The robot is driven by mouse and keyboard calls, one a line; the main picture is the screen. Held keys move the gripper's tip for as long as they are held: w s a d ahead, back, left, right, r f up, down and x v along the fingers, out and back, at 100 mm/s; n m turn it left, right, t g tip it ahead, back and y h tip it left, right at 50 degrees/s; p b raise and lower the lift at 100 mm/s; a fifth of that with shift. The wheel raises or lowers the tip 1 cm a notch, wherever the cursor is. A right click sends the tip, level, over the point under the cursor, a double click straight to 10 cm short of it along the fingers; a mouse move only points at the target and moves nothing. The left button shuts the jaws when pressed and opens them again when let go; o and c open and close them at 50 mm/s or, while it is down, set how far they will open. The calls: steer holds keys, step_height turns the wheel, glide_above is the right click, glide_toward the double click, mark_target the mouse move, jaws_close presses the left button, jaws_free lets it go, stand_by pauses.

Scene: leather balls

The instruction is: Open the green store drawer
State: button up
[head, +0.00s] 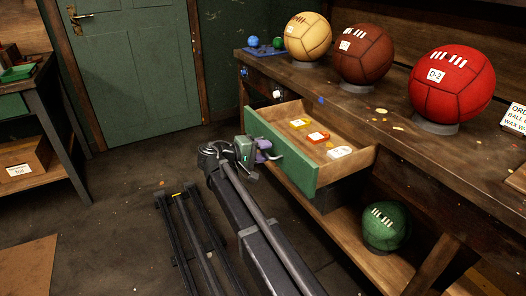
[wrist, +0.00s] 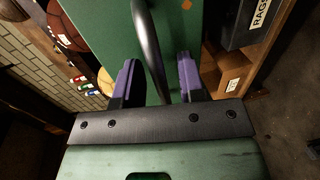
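The green store drawer (head: 278,150) is pulled out from under the workbench in the head view, its inside showing. Its green front also fills the upper middle of the wrist view (wrist: 178,35). A curved grey metal handle (wrist: 150,45) stands out from that front. My gripper (head: 262,150) is at the drawer front, at the handle. In the wrist view my gripper (wrist: 158,78) has its two purple fingers apart, with the handle between them and visible gaps at the sides. Contact with the handle cannot be made out. The gripper's open.
Small yellow (head: 301,124), orange (head: 318,137) and white (head: 340,152) items lie in the drawer. Cream, brown and red balls (head: 452,84) stand on the workbench (head: 385,110). A green ball (head: 386,226) sits on the lower shelf.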

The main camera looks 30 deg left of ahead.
steer(key=p+v, duration=0.2)
steer(key=v, duration=0.8)
steer(key=shift+s+a, duration=0.25)
steer(key=shift+s, duration=0.1)
